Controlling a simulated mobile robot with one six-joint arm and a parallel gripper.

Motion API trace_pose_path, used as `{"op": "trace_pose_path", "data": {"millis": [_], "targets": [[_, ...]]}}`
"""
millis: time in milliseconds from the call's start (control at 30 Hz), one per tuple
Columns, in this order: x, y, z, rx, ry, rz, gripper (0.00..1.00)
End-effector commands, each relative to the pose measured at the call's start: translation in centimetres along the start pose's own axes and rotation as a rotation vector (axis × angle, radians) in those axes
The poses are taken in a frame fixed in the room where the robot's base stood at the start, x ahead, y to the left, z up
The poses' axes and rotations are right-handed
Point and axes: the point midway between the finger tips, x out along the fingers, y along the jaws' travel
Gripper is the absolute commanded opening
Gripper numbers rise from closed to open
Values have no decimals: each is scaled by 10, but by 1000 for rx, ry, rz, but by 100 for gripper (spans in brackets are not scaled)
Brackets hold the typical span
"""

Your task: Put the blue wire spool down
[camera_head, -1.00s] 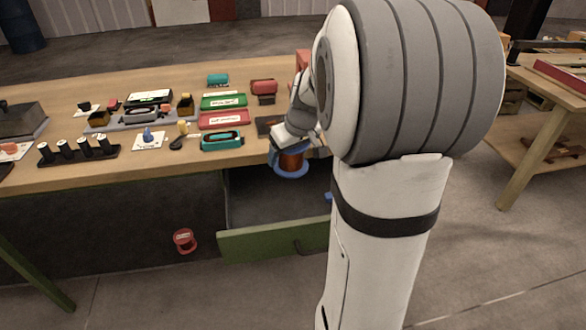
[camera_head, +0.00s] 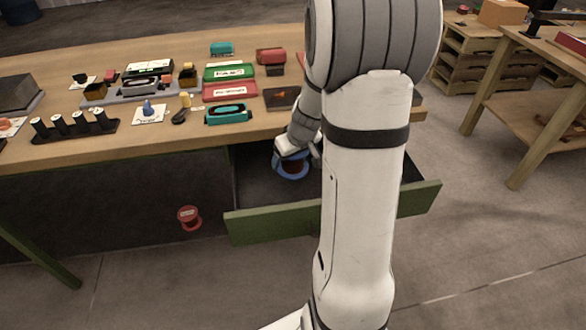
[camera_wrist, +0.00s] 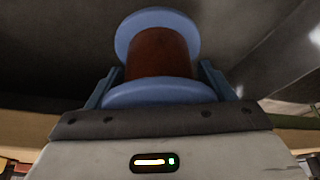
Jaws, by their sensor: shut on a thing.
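The blue wire spool (camera_head: 291,170) has blue flanges and a reddish-brown winding. In the head view it is at the open drawer, below the bench top's front edge. My gripper (camera_head: 290,156) is shut on it from above. In the wrist view the spool (camera_wrist: 158,55) lies between the two blue-grey fingers of my gripper (camera_wrist: 160,82). The open drawer (camera_head: 265,227) has a green front and a dark inside. I cannot tell whether the spool touches the drawer floor. My arm hides the drawer's middle.
A red spool (camera_head: 189,217) is left of the drawer, low by the bench. The wooden bench top (camera_head: 60,151) carries trays, a black holder (camera_head: 75,129) with several cylinders, and a teal case (camera_head: 228,115). A second table (camera_head: 520,82) stands at right.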

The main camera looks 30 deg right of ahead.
Motion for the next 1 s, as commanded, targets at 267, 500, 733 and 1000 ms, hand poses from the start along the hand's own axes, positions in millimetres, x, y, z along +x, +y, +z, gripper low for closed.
{"op": "trace_pose_path", "data": {"millis": [267, 500, 733, 1000], "targets": [[29, 0, 12, 2, 0, 0, 34], [39, 1, 16, 1, 2, 3, 34], [40, 1, 16, 1, 2, 2, 34], [42, 1, 18, 2, 1, 1, 89]]}}
